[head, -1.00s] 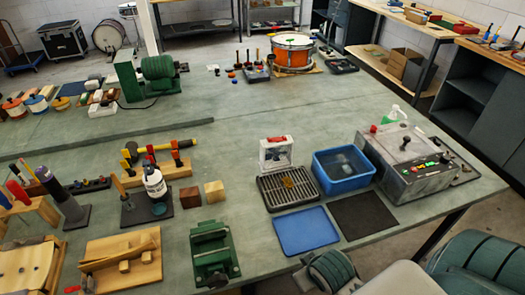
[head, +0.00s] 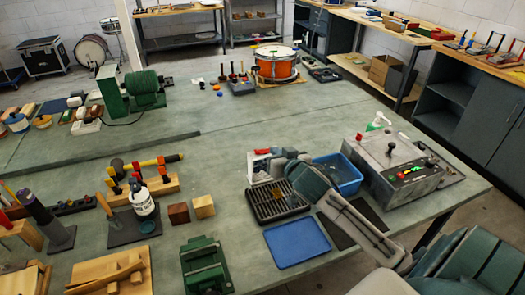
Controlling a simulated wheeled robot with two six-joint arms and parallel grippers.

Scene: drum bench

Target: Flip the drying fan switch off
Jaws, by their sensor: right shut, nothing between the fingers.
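A small white box (head: 256,169) with a red part on top (head: 262,151) stands behind the black drip rack; it may be the drying fan with its switch, but I cannot tell for sure. My right gripper (head: 277,156) is shut and empty. It is at the upper right of the white box, close to its red part, and hides part of the box. I cannot tell whether it touches. A grey machine (head: 374,181) with a row of small coloured controls (head: 411,171) stands to the right. My left gripper is not in view.
My right forearm crosses above the black rack (head: 262,206), blue tub (head: 349,183) and dark mat (head: 333,232). A blue tray (head: 297,243) lies in front. A green vise (head: 205,266) and wooden blocks (head: 203,206) stand left. The bench behind the box is clear.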

